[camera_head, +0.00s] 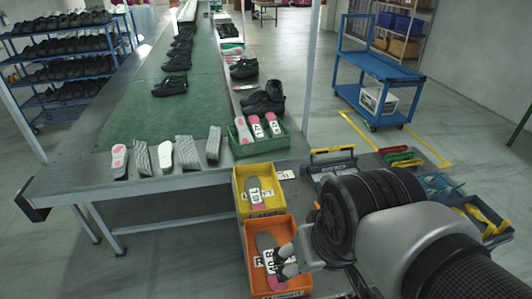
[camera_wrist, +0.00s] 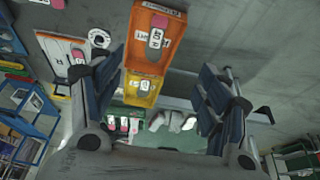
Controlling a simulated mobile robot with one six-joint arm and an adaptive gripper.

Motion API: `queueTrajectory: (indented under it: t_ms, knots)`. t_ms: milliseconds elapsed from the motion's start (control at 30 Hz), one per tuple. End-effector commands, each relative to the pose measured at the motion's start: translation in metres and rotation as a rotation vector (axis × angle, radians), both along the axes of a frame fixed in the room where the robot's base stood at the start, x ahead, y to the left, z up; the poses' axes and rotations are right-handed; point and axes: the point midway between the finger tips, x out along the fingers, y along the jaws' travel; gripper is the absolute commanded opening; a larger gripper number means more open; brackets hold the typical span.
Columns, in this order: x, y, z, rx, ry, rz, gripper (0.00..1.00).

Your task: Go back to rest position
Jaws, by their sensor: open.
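My gripper (camera_head: 288,259) is low at the right of the head view, with its fingertips over or in front of the orange crate (camera_head: 250,262). In the wrist view its two fingers (camera_wrist: 160,85) stand wide apart, and nothing is held between them. The orange crate also shows in the wrist view (camera_wrist: 137,28), with a labelled insole (camera_wrist: 156,40) inside. My arm and gripper hide part of the bench's right side in the head view.
A yellow crate (camera_head: 242,205) and a green crate (camera_head: 262,150) stand behind the orange one. The long bench (camera_head: 130,120) carries several insoles and black shoes. A blue cart (camera_head: 385,68) stands back right and a shoe rack (camera_head: 65,55) back left. Tool trays sit beside my arm.

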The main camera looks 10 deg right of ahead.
Motion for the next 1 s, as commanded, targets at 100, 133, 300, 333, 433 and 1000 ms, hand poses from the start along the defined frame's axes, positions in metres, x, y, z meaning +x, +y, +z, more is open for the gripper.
queueTrajectory:
  t_ms: [100, 133, 300, 333, 433, 1000]
  knots:
    - [-0.022, 0.000, 0.006, 0.000, -0.037, 0.000, 0.70]
    - [-0.026, 0.000, 0.006, 0.000, -0.041, 0.000, 0.70]
    - [-0.033, 0.000, 0.007, 0.000, -0.050, 0.000, 0.70]
    - [-0.033, 0.000, 0.007, 0.000, -0.050, 0.000, 0.70]
    - [-0.033, 0.000, 0.007, 0.000, -0.050, 0.000, 0.70]
    - [-0.033, 0.000, 0.007, 0.000, -0.050, 0.000, 0.70]
